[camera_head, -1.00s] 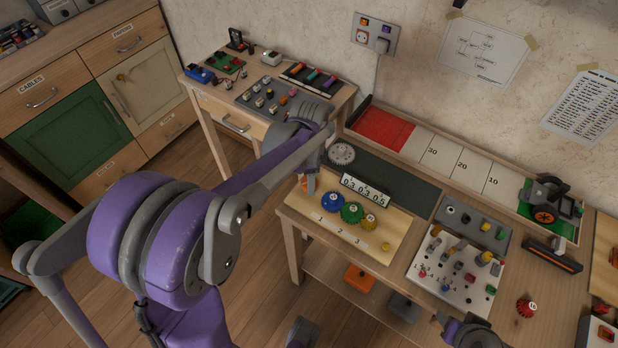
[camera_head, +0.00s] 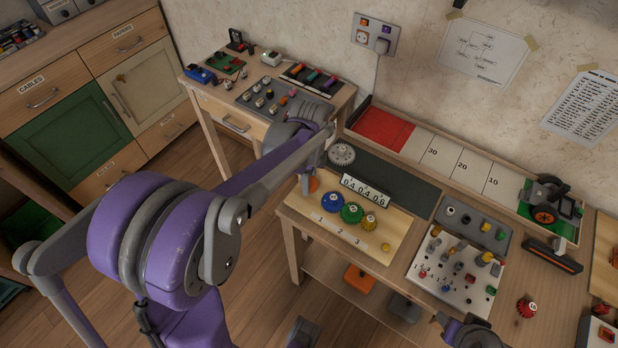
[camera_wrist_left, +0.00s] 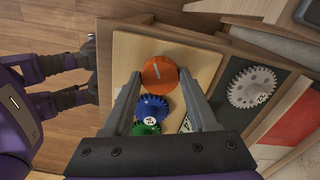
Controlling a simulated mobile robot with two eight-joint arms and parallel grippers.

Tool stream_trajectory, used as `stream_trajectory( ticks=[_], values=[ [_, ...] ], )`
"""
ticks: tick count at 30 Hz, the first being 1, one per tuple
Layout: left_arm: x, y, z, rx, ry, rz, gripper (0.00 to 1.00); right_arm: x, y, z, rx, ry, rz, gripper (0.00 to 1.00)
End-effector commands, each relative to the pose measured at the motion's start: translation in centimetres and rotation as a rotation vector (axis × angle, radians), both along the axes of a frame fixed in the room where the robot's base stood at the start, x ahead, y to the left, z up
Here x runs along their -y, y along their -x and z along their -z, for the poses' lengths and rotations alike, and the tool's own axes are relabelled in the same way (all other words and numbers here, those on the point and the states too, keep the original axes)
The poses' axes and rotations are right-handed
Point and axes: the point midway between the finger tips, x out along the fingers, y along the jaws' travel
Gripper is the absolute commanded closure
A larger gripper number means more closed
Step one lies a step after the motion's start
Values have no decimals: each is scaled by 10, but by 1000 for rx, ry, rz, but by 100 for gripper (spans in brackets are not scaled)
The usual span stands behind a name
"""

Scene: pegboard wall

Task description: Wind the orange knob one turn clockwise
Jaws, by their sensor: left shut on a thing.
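The orange knob (camera_wrist_left: 158,73) is round with a pale line on its face, at the left end of a light wooden board. It shows partly behind my fingers in the head view (camera_head: 314,184). My left gripper (camera_wrist_left: 160,80) is shut on it, one finger on each side. Beside it on the board are a blue gear (camera_head: 332,203), a green gear (camera_head: 352,213) and a yellow gear (camera_head: 369,223). A white number strip (camera_head: 366,190) behind the gears appears to read 04 04 06.
A panel with pegs (camera_head: 455,270) lies to the right. A side table (camera_head: 240,123) with switches is behind my left arm.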

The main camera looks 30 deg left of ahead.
Motion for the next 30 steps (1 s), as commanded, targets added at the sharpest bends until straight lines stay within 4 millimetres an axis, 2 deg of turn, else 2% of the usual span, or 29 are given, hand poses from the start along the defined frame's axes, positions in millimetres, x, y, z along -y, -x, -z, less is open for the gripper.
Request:
stream_trajectory(
  ticks=[8, 9, 13, 23, 26, 30],
  values=[
    [0, -1, 0, 2, 0, -1, 97, 0, 0, 0, 0, 0, 0, 50],
    [0, -1, 0, 2, 0, -1, 36, 0, 0, 0, 0, 0, 0, 50],
    [0, 0, 0, 1, 0, -1, 12, 0, 0, 0, 0, 0, 0, 50],
    [0, 0, -2, 0, 0, -1, 11, 0, 0, 0, 0, 0, 0, 50],
    [0, 0, -11, 1, 0, -1, 11, 0, 0, -2, 1, 0, 0, 50],
    [0, 0, -37, 1, 0, -1, 11, 0, -1, -5, 2, 0, 0, 50]
  ],
)
